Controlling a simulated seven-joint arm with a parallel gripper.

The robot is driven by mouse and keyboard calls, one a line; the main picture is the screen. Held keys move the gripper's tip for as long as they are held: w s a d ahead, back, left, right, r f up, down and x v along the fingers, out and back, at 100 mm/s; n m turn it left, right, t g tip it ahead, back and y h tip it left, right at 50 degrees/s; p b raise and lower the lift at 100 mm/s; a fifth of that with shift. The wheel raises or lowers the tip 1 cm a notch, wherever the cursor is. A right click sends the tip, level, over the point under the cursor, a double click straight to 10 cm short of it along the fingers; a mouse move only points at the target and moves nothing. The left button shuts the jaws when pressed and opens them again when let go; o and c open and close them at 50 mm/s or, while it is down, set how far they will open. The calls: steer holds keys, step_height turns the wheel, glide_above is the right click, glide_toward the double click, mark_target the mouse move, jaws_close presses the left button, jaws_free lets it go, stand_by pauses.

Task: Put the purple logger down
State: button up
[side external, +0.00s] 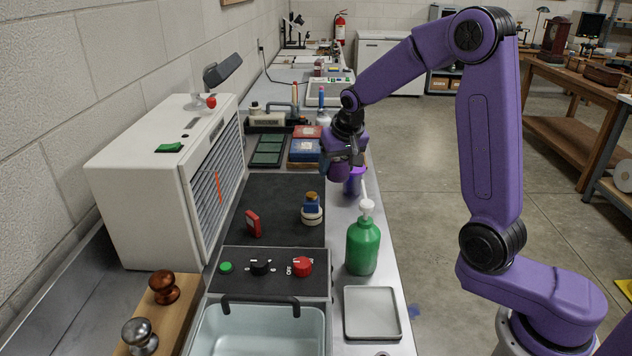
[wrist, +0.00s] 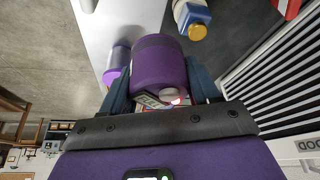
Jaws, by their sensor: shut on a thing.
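The purple logger is a dark purple cylinder with a dark grey band near one end. In the wrist view the logger (wrist: 160,62) sits between the two dark blue fingers of my gripper (wrist: 161,80), which is shut on it. In the side external view my gripper (side external: 343,152) points down over the bench, past the green pump bottle, with the logger (side external: 339,171) under its fingers. The logger appears to be held above the bench; the gap beneath it cannot be judged. Part of its side is hidden by the fingers.
A brighter purple and clear item (side external: 354,186) stands close beside the logger. A green pump bottle (side external: 362,247) stands nearer the camera. A blue and white bottle (side external: 312,212) and red device (side external: 252,223) are on the black mat (side external: 285,188). A white cabinet (side external: 150,205) borders the left.

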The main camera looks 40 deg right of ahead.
steer(key=shift+s+d, duration=0.2)
steer(key=shift+d, duration=0.7)
steer(key=w+f, duration=0.3)
steer(key=w, duration=0.1)
steer(key=w+d+f, duration=0.1)
steer(key=w+f, duration=0.2)
steer(key=w, duration=0.2)
steer(key=w+d+f, duration=0.1)
steer(key=w+f, duration=0.2)
steer(key=w, duration=0.1)
steer(key=shift+w+d+f, duration=0.15)
steer(key=shift+d, duration=0.05)
steer(key=shift+w+f, duration=0.25)
steer(key=shift+f, duration=1.55)
